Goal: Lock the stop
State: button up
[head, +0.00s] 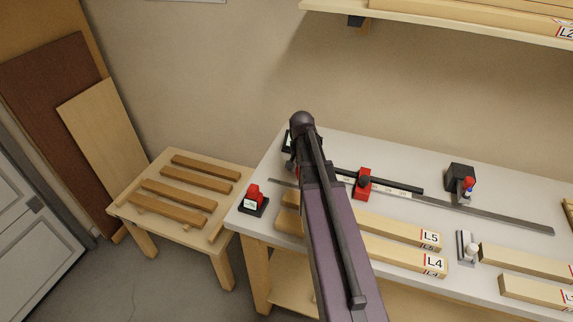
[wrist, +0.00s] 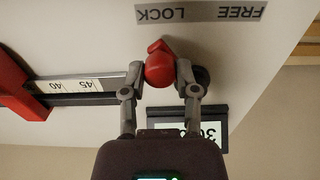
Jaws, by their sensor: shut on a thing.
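In the wrist view my gripper (wrist: 160,74) is shut on a red ball knob (wrist: 159,69), with one finger on each side of it. A small red part shows beyond the knob, near the word LOCK on the grey LOCK/FREE label (wrist: 201,12), which appears upside down. The stop is a red block (wrist: 20,88) on the dark scale rail (wrist: 85,90), at the left of the wrist view. In the head view the red block (head: 363,183) sits on the rail, and my arm hides most of the gripper and the knob.
A display (wrist: 205,128) is partly hidden behind my gripper. Boards marked L5 (head: 400,228) and L4 (head: 400,256) lie in front. A black block with red and blue knobs (head: 461,180) stands right. A side table (head: 153,212) holds several wooden strips.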

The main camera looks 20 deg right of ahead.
jog(key=o, duration=0.8)
jog(key=shift+c, duration=0.2)
jog(key=shift+r, duration=0.15)
notch_tip(320, 180, up, 9)
jog(key=p, duration=0.9)
jog(key=s+a+n, duration=0.4)
jog(key=s+a, duration=0.1)
jog(key=a, duration=0.5)
jog(key=s+a+n, duration=0.5)
jog(key=s+a, duration=0.1)
jog(key=a, duration=0.4)
jog(key=shift+a, duration=0.2)
jog(key=shift+w, duration=0.1)
